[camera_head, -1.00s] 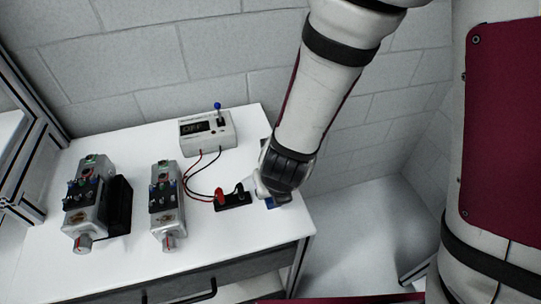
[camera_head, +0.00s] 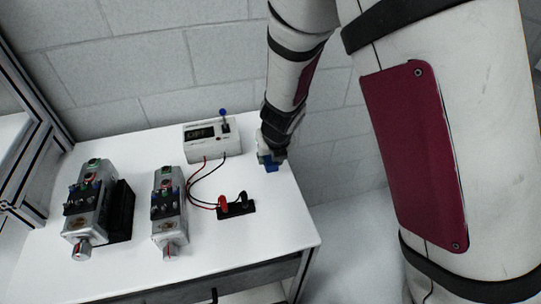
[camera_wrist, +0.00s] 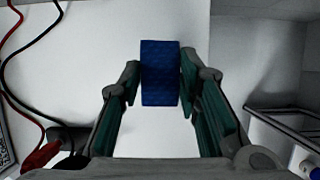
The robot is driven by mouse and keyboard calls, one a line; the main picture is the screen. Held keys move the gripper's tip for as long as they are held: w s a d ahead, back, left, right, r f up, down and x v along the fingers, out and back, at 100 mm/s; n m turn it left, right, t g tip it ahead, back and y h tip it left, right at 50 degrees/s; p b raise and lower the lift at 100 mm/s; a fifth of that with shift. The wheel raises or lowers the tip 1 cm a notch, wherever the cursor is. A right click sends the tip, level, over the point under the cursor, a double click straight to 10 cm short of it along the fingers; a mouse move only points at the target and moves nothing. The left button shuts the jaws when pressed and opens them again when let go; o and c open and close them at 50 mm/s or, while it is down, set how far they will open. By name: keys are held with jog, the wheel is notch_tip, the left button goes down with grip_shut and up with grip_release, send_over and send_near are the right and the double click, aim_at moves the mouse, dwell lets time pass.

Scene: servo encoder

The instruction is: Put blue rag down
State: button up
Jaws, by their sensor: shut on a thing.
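The blue rag (camera_wrist: 160,72) is a small, textured blue block shape in the wrist view. My gripper (camera_wrist: 160,82) is shut on it, with a green-lined finger against each side. In the head view the blue rag (camera_head: 270,166) shows as a small blue patch under my gripper (camera_head: 270,158), over the right back part of the white table (camera_head: 215,245). My arm hides part of it. I cannot tell whether the rag touches the table top.
A grey box with a display (camera_head: 212,140) stands at the back, wired to a black holder with red and black plugs (camera_head: 237,208). Two silver servo units (camera_head: 168,210) (camera_head: 88,205) stand to the left. The table's right front area is clear.

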aim_at(270, 164)
jog(key=shift+w+f, duration=0.1)
jog(key=shift+w, duration=0.1)
notch_tip(270, 164, down, 3)
jog(key=shift+w+d+r+b, duration=0.1)
jog(key=shift+r+b, duration=0.1)
jog(key=shift+b, duration=0.7)
jog(key=shift+f, duration=0.4)
jog(key=shift+f+b, duration=0.15)
jog(key=shift+b, duration=0.2)
jog(key=o, duration=1)
